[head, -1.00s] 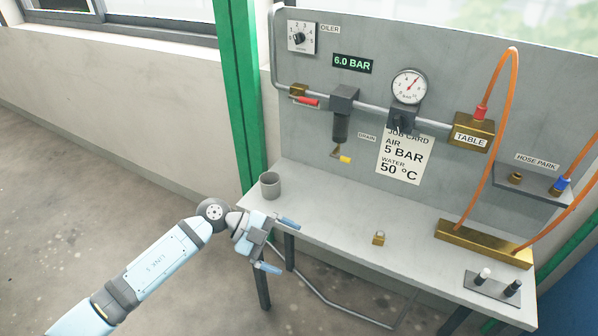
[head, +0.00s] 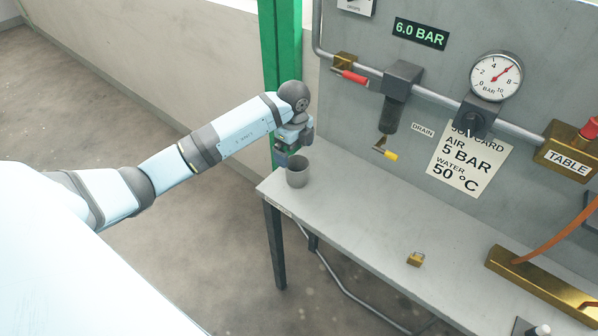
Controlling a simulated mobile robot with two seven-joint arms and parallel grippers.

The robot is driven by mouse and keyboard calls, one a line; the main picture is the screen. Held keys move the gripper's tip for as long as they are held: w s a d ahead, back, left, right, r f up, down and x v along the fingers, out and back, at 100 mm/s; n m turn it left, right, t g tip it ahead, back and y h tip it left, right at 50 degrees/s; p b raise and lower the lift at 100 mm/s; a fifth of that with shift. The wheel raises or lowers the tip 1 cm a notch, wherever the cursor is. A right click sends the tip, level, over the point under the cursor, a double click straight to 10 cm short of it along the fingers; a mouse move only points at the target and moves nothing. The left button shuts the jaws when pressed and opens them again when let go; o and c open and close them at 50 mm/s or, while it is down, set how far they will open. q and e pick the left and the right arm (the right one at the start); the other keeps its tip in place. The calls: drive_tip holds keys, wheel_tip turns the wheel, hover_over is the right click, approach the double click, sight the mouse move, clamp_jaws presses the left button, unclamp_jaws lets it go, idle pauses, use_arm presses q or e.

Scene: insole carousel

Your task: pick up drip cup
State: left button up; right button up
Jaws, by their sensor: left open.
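The drip cup (head: 298,176), a small grey open-topped cup, stands upright at the left end of the grey bench (head: 370,225). My left gripper (head: 287,156) is open, at the cup's far left side and partly above it. Its fingers are small in the picture and partly hidden by the wrist, and I cannot tell whether they touch the cup. My right gripper is not in view.
A panel behind the bench holds a pipe, a yellow-handled drain (head: 386,152), a gauge (head: 497,76) and a job card (head: 468,160). A green post (head: 281,60) stands behind my left gripper.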

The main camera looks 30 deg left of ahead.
sight(297, 170)
use_arm(q)
drive_tip(key=f, duration=0.8)
drive_tip(key=shift+w+d+f, duration=0.25)
drive_tip(key=c, duration=0.9)
